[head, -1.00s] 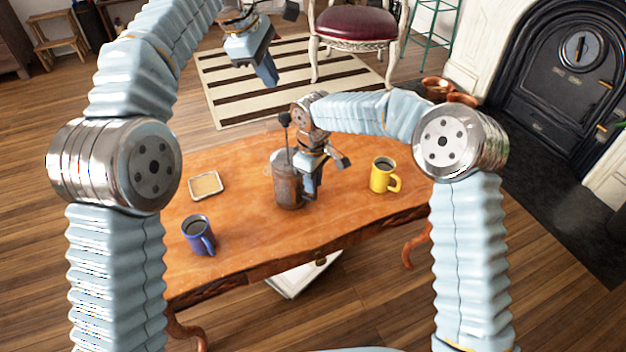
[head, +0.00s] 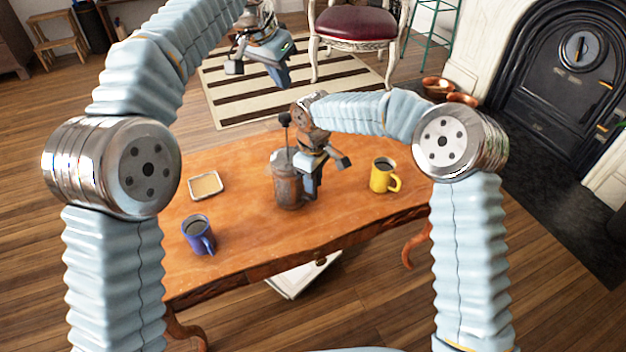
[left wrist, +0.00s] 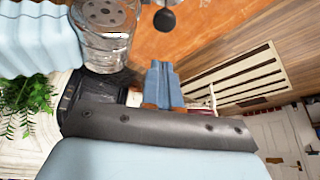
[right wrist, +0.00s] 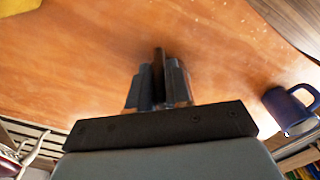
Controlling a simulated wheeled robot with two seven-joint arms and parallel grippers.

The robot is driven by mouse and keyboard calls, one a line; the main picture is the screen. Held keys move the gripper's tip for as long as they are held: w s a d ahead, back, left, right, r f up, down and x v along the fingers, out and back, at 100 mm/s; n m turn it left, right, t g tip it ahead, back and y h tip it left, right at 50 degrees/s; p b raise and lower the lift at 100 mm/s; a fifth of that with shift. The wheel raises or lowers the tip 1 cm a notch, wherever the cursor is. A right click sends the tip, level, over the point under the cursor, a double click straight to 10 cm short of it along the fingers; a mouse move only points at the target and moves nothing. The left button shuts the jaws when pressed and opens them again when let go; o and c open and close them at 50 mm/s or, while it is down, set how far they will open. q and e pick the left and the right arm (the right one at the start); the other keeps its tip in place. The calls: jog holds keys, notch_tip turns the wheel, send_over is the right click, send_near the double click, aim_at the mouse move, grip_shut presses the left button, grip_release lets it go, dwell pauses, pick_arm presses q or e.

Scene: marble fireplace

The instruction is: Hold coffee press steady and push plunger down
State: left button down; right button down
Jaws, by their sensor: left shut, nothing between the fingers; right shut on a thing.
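The coffee press (head: 287,190) stands upright on the wooden table. Its plunger rod is up, with a dark round knob (head: 284,119) well above the body; the knob also shows in the left wrist view (left wrist: 164,20). My right gripper (head: 309,191) is at the press's right side, shut on its handle; in the right wrist view a dark strip (right wrist: 158,72) shows between the fingers. My left gripper (head: 284,78) is shut and empty, raised beyond the table's far edge, above and apart from the knob. Its closed fingers show in the left wrist view (left wrist: 161,82).
A yellow mug (head: 381,178) stands right of the press on the table (head: 250,235). A blue mug (head: 196,236) and a small tray (head: 206,195) are to the left. A red-seated chair (head: 356,25) and striped rug (head: 222,90) lie beyond. The table's front middle is clear.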

pick_arm(q)
jog(key=shift+f, duration=2.45)
